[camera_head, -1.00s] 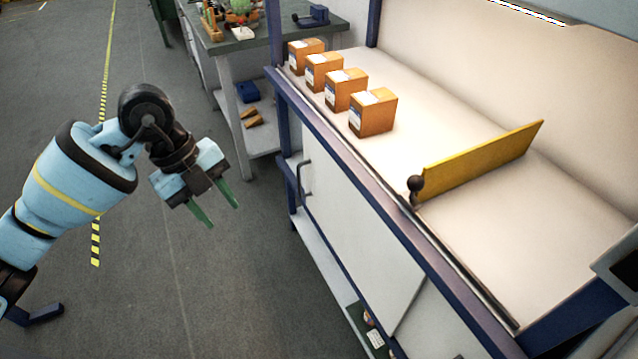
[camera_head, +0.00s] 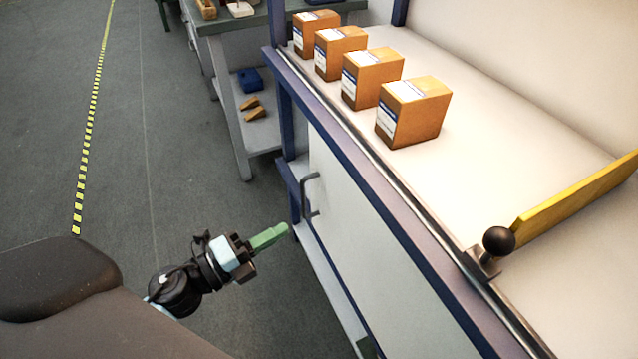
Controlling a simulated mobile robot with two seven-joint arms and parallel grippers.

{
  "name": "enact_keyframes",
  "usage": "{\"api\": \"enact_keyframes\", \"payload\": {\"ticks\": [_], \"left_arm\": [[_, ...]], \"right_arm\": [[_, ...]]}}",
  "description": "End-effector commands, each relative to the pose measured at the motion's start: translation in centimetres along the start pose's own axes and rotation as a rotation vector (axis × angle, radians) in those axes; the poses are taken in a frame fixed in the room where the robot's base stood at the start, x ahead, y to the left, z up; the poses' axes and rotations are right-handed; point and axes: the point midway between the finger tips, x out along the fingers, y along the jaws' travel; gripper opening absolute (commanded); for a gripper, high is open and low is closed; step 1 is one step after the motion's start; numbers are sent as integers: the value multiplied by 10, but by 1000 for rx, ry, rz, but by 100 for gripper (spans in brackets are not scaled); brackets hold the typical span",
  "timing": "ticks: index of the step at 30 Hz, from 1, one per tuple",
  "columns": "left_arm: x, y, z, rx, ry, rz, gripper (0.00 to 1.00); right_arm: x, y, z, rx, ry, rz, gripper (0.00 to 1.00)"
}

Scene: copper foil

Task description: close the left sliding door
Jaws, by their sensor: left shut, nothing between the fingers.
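The left sliding door (camera_head: 375,240) is a white panel in the front of the workbench, below its blue edge rail. A grey bar handle (camera_head: 312,195) stands out near the door's left edge. A narrow dark strip shows between that edge and the blue corner post. My left gripper (camera_head: 284,232) has green fingers, shut together with nothing between them. It points right, toward the cabinet front, just left of and a little below the handle in the picture, and looks apart from it. My right gripper is out of view.
Several cardboard boxes (camera_head: 412,115) stand in a row on the white worktop. A yellow divider (camera_head: 575,200) with a black knob (camera_head: 498,240) is at the right. A second bench (camera_head: 238,42) stands behind. Grey floor left of the cabinet is clear.

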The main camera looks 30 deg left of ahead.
Motion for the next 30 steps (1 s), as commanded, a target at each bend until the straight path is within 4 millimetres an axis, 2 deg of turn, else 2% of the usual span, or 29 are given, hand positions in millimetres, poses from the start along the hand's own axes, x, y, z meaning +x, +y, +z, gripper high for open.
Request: {"api": "enact_keyframes", "payload": {"ticks": [1, 5, 13, 17, 30], "left_arm": [[-9, 9, 4, 14, -41, 20, 0], [-18, 16, 12, 44, -91, 43, 0], [-11, 15, 14, 48, -92, 41, 0], [6, 14, 15, 50, -91, 40, 0], [85, 17, 22, 48, -91, 39, 0]], "right_arm": [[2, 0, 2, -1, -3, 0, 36], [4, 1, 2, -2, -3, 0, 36], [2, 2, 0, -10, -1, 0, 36], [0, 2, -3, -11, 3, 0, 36], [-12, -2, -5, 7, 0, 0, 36]]}}
